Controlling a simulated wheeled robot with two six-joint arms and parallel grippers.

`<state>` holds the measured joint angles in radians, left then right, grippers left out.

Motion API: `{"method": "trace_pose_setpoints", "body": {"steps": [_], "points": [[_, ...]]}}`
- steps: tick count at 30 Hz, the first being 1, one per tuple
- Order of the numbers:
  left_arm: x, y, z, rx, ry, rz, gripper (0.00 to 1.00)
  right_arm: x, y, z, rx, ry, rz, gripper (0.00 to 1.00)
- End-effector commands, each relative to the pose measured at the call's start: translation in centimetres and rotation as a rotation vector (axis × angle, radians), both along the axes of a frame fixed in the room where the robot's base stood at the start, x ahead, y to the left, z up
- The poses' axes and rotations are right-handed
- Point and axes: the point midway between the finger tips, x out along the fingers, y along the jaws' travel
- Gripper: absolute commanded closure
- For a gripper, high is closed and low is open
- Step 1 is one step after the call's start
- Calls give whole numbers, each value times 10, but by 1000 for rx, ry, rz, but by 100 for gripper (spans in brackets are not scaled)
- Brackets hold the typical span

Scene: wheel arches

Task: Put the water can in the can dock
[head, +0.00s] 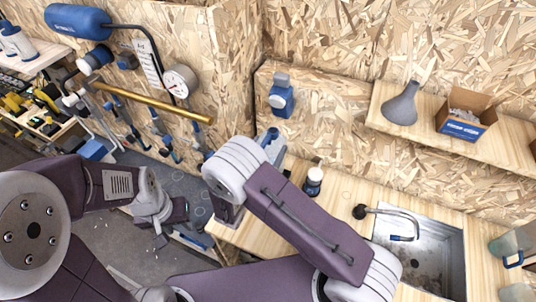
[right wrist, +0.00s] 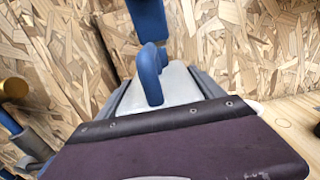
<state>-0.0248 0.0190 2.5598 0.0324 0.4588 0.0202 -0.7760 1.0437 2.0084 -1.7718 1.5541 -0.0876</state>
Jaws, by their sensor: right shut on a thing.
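In the right wrist view, my right gripper (right wrist: 168,82) is shut on a pale thing with a blue loop handle (right wrist: 150,74), which I take to be the water can. In the head view, a pale blue part (head: 272,142) shows behind my right wrist, above the wooden counter; my arm hides most of it and the gripper. I cannot make out the can dock for sure; my right arm covers part of the counter. My left gripper (head: 172,212) hangs low at the left, away from the counter, and its jaws are unclear.
A dark jar with a white lid (head: 313,181) stands on the counter (head: 335,205). A blue unit (head: 281,96) is on the wall behind. A sink (head: 425,262) and tap lie right, with a pale blue-handled container (head: 507,250) beyond. A brass bar (head: 150,103) juts out at left.

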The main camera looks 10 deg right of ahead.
Motion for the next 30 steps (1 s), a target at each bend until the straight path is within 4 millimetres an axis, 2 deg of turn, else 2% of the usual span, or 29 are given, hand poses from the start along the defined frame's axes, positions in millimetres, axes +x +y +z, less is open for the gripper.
{"method": "trace_pose_setpoints", "body": {"steps": [4,9,12,24,25,27,30], "points": [[0,0,1,0,0,0,64,1,0,-2,-2,-2,1,96],[0,0,9,0,0,0,64,1,0,-28,-4,0,1,96],[0,0,10,0,0,0,64,1,0,-38,-2,-2,1,96],[0,0,4,0,0,0,64,1,0,-45,0,-4,1,96],[0,0,6,0,0,0,64,1,0,-44,0,0,1,14],[0,0,6,0,0,0,64,1,0,-44,0,0,1,1],[0,0,6,0,0,0,64,1,0,-44,0,0,1,1]]}}
